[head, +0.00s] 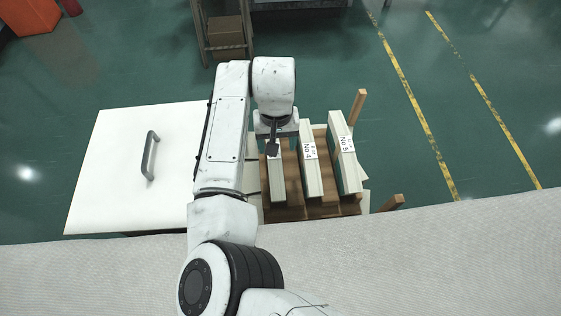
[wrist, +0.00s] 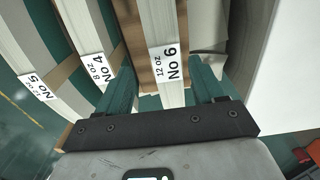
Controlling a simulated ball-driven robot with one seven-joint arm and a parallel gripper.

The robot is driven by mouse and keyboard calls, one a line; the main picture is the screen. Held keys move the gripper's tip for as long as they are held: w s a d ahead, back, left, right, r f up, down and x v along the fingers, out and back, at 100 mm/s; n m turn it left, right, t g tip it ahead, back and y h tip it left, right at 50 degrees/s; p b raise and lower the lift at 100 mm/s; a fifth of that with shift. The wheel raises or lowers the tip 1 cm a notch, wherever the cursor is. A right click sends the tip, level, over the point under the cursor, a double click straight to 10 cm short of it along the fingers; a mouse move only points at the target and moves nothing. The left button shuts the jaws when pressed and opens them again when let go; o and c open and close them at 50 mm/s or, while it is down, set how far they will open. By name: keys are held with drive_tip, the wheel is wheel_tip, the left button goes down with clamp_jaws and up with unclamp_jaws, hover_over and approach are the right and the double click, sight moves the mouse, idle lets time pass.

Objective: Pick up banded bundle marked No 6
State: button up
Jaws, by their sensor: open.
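The bundle marked No 6 (wrist: 171,25) is a long pale stack with a white label reading 12 oz No 6, seen in the wrist view. In the head view it is the leftmost bundle (head: 277,182), its far end partly hidden by my gripper. My gripper (head: 272,143) is over that end of it. In the wrist view my gripper (wrist: 163,98) is open, with one finger on each side of the No 6 bundle; I cannot tell whether they touch it.
Bundles marked No 4 (head: 311,165) and No 5 (head: 344,160) stand to the right in the same brown wooden rack (head: 291,213), which has upright posts. A white panel with a grey handle (head: 150,155) lies left. A pale surface (head: 420,265) fills the foreground.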

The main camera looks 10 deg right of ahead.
drive_tip(key=shift+f, duration=0.9)
drive_tip(key=f+b, duration=0.2)
drive_tip(key=f, duration=0.1)
drive_tip(key=a+f+b, duration=0.1)
drive_tip(key=f, duration=0.1)
drive_tip(key=shift+f, duration=0.15)
clamp_jaws()
